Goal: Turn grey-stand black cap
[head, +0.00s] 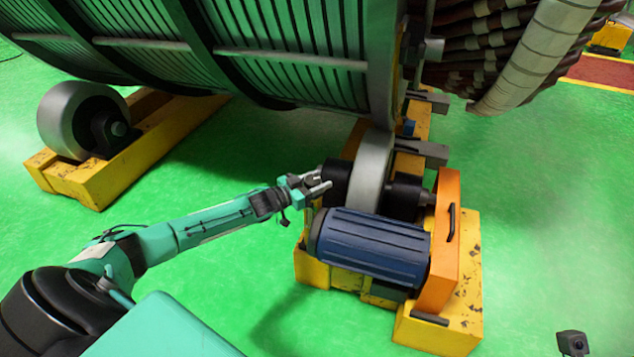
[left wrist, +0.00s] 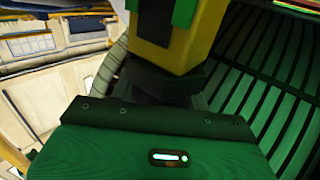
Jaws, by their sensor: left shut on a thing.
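In the head view, a grey roller wheel (head: 373,172) stands upright on a yellow base under the big green stator. A black round cap (head: 338,187) sits at the left end of the wheel's axle. My left gripper (head: 321,184) reaches in from the left, its fingers at the cap's outer end and shut on it. The exact finger contact is small and hard to see. The left wrist view shows a green housing with a small light, and dark and yellow parts above it; the cap cannot be made out there. My right gripper is not in view.
A blue ribbed motor (head: 370,243) lies just below the cap, beside an orange plate (head: 442,235) on the yellow base (head: 455,310). The green stator (head: 260,45) hangs close above. Another roller (head: 75,120) stands at the left. Green floor is clear between them.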

